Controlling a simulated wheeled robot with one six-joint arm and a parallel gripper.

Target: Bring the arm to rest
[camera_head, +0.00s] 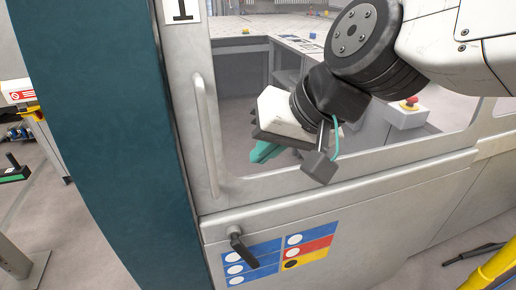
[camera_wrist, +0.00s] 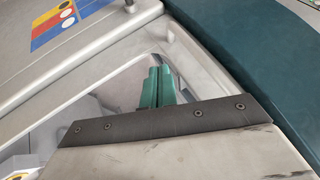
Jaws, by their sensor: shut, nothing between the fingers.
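My gripper (camera_head: 264,152) is in front of the machine's window in the head view, with its green fingers pointing left and down. In the wrist view the two green fingers (camera_wrist: 156,86) lie side by side, shut with nothing between them. My arm comes in from the upper right of the head view and is bent at the wrist. The gripper looks close to the door's window, but I cannot tell the exact gap.
A grey door with a vertical handle (camera_head: 207,137) stands left of my gripper, beside a dark teal column (camera_head: 107,130). Below is a panel with a black lever (camera_head: 241,247) and coloured labels (camera_head: 307,246). A red button (camera_head: 409,104) is at the right.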

